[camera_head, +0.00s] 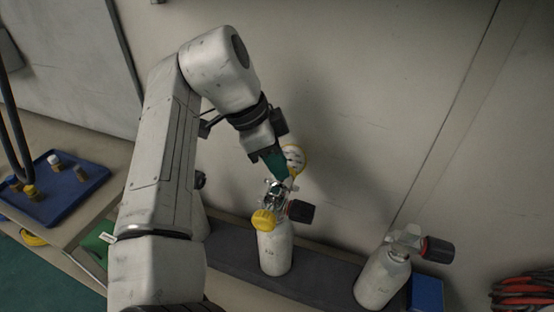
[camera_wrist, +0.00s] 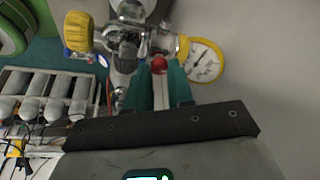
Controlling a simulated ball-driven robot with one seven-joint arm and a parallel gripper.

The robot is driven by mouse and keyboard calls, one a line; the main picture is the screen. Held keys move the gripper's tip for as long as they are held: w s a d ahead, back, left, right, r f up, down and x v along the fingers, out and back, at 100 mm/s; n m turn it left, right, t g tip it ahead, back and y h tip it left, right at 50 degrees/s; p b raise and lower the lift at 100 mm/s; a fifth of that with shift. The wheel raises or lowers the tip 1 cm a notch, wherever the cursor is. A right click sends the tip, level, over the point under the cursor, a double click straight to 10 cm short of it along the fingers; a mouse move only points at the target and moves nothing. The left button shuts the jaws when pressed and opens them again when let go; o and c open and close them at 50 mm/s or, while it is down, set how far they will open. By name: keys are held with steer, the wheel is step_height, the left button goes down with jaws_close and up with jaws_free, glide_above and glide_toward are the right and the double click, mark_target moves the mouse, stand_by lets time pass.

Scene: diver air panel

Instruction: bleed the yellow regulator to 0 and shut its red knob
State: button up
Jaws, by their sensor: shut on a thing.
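The yellow regulator sits on top of a white cylinder (camera_head: 274,248). It has a yellow handwheel (camera_head: 264,220) and a round yellow-rimmed gauge (camera_head: 294,158). The wrist view shows the same handwheel (camera_wrist: 79,31) at upper left and the gauge (camera_wrist: 203,60) at right; its reading is too small to tell. The red knob (camera_wrist: 158,65) is small and round, at the regulator's near side. My gripper (camera_wrist: 160,76), with green fingers, is shut on the red knob, which shows between the fingertips. In the head view my gripper (camera_head: 284,177) reaches down to the regulator and hides the red knob.
A black valve knob (camera_head: 300,211) sticks out right of the regulator. A second white cylinder (camera_head: 382,277) with a black knob stands at right, beside a blue box (camera_head: 427,291). A blue tray (camera_head: 62,208) with small items lies at left. The wall is close behind.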

jaws_close()
